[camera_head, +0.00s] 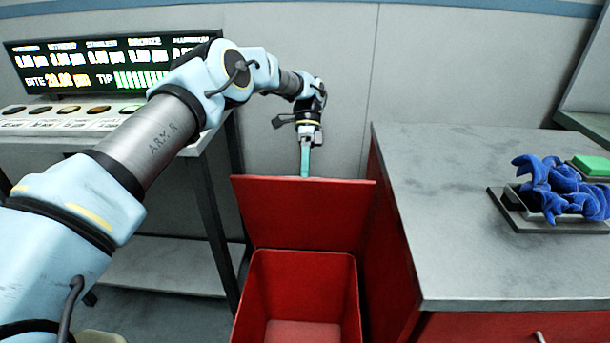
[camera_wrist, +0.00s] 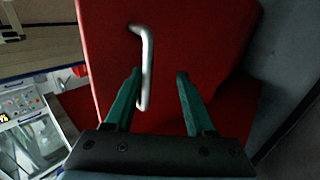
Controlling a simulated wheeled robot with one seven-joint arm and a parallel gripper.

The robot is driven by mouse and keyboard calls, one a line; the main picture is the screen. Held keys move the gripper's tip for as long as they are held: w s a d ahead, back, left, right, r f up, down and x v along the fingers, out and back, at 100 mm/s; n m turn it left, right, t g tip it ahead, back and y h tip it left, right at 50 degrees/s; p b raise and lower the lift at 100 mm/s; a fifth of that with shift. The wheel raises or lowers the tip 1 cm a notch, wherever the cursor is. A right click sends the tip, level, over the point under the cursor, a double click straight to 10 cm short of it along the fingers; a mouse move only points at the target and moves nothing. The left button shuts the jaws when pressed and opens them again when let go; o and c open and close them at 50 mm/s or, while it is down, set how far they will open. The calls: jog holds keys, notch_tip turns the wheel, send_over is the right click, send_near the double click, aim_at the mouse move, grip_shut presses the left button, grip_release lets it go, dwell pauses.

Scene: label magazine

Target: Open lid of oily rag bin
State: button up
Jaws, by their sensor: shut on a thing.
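The red oily rag bin (camera_head: 342,285) stands on the floor between the left bench and the right cabinet. Its red lid (camera_head: 300,212) is raised steeply at the back, and the bin's mouth and interior show. My gripper (camera_head: 305,172) is behind the lid's top edge, which hides its fingertips in the head view. The handle lies close to the left finger.
A grey-topped red cabinet (camera_head: 465,260) stands close on the right, with blue gloves (camera_head: 560,190) on a tray and a green block (camera_head: 592,165). A bench (camera_head: 120,122) with a lit display (camera_head: 110,65) is on the left. A grey wall is behind.

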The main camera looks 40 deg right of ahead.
jog(key=shift+d+r, duration=0.15)
jog(key=shift+r, duration=0.05)
dwell(0.5)
notch_tip(320, 180, up, 10)
jog(key=b, duration=0.1)
jog(key=shift+b, duration=0.3)
jog(key=shift+s, duration=0.1)
dwell(0.4)
